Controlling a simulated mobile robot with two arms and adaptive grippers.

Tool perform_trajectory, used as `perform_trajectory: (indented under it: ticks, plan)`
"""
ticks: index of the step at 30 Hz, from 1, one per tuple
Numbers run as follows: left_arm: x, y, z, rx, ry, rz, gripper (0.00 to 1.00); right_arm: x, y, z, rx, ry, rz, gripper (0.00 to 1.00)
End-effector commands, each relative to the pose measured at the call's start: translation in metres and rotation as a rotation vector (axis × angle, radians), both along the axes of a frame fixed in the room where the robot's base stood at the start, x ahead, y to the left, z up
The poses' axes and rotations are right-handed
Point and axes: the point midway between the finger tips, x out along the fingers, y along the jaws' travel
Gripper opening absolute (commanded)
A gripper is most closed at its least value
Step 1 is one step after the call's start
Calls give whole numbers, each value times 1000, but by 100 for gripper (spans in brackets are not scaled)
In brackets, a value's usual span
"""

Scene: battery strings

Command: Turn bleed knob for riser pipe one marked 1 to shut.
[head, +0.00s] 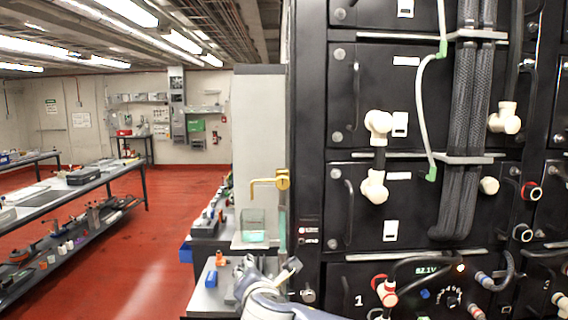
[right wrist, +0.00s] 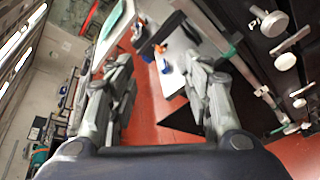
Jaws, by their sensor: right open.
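A white "1" (head: 358,300) is marked on the black panel at the bottom of the head view. Red and white fittings (head: 386,290) sit just right of it. I cannot tell which part is the bleed knob. In the right wrist view a grey round knob (right wrist: 273,23) and a paler round knob (right wrist: 285,62) stand out from the black rack at the right. My right gripper (head: 267,268) is low in the head view, left of the rack and apart from it. Its fingers (right wrist: 158,75) are spread with nothing between them. My left gripper is out of view.
The black battery rack (head: 345,115) fills the right side, with thick braided cables (head: 467,120). A brass handle (head: 280,180) and a glass box (head: 253,226) are left of it. Orange (head: 220,258) and blue items lie on a grey surface.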

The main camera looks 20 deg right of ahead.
Motion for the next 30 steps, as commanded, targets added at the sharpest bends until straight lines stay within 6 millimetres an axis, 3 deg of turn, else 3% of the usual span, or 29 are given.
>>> perform_trajectory:
  ticks: [1, 3, 6, 10, 15, 19, 30]
  plan:
    - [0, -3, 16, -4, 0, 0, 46, -13, -1, 47, -92, -44, 18, 46]
    - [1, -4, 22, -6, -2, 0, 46, -28, -6, 84, -215, -84, 23, 46]
    - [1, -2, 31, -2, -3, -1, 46, -47, -16, 130, -377, -133, 16, 46]
    - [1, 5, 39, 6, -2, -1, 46, -69, -29, 172, -539, -172, -7, 46]
    - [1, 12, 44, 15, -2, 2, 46, -84, -39, 196, -646, -190, -31, 46]
    - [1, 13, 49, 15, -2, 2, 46, -80, -43, 200, -666, -189, -38, 46]
    - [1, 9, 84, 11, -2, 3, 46, -17, -62, 202, -664, -188, -39, 46]
